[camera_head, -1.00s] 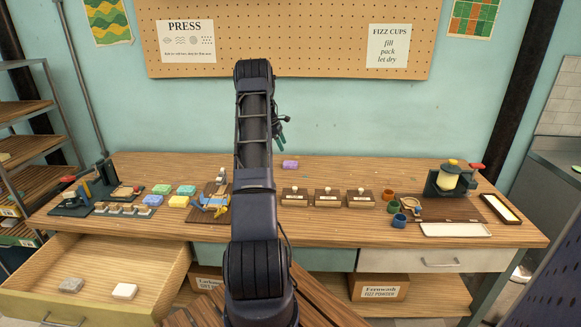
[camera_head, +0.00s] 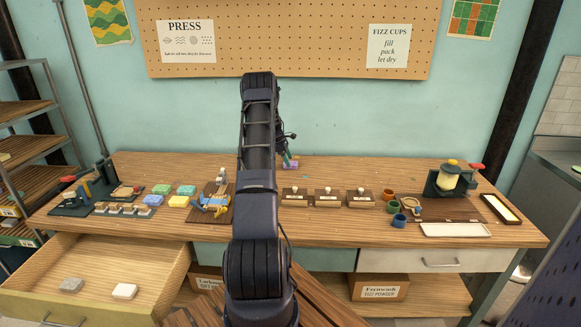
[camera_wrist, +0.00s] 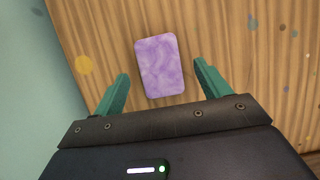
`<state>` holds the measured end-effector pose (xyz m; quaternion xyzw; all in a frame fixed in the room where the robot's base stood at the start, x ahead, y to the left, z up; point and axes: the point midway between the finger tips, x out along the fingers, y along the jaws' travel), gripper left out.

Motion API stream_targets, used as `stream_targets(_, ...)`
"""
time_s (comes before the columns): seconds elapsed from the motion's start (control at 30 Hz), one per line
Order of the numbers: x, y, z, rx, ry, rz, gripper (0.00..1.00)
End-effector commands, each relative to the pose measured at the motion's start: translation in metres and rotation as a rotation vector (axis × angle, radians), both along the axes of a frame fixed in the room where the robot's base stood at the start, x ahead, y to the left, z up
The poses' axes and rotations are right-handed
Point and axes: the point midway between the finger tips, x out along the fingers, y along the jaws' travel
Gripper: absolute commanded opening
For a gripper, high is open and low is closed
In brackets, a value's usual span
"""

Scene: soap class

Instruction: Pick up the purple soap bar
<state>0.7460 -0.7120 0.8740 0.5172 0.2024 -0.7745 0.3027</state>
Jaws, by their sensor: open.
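The purple soap bar (camera_wrist: 159,66) is a marbled, rounded block lying flat on the wooden tabletop. In the wrist view it sits between the two green fingers of my gripper (camera_wrist: 162,85), with a gap on each side, and reaches out past the fingertips. In the head view the soap (camera_head: 291,163) shows at the back of the table, right of my arm, partly covered by my gripper (camera_head: 288,160). The gripper is open and empty, pointing down at the soap. I cannot tell its exact height over the tabletop.
Three wooden boxes (camera_head: 327,197) with knobbed tops stand in front of the soap, to the right. Coloured soap bars (camera_head: 179,201) lie left of my arm. The wall (camera_wrist: 28,100) is close behind the gripper. The tabletop (camera_head: 350,170) right of the soap is clear.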

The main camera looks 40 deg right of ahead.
Motion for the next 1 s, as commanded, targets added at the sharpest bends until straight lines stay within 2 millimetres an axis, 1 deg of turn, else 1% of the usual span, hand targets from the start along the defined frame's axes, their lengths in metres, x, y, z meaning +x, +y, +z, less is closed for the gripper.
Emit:
stream_targets(0.03,-0.003,-0.002,-0.008,0.001,0.002,-0.001,0.75)
stream_targets(0.13,-0.006,-0.005,-0.016,0.001,0.001,0.000,0.75)
stream_targets(0.37,-0.006,-0.006,-0.018,0.000,0.000,-0.001,0.75)
stream_targets(0.4,-0.006,-0.006,-0.018,0.000,0.000,-0.001,0.72)
stream_targets(0.47,-0.006,-0.006,-0.018,0.000,0.000,-0.001,0.60)
stream_targets(0.5,-0.006,-0.006,-0.018,0.000,0.000,-0.001,0.52)
stream_targets(0.63,-0.006,-0.006,-0.018,0.000,0.000,0.000,0.26)
stream_targets(0.67,-0.006,-0.006,-0.018,0.000,0.000,0.000,0.25)
stream_targets(0.87,-0.006,-0.006,-0.018,-0.001,-0.001,-0.001,0.25)
stream_targets(1.0,-0.006,-0.006,-0.011,-0.002,-0.002,0.000,0.25)
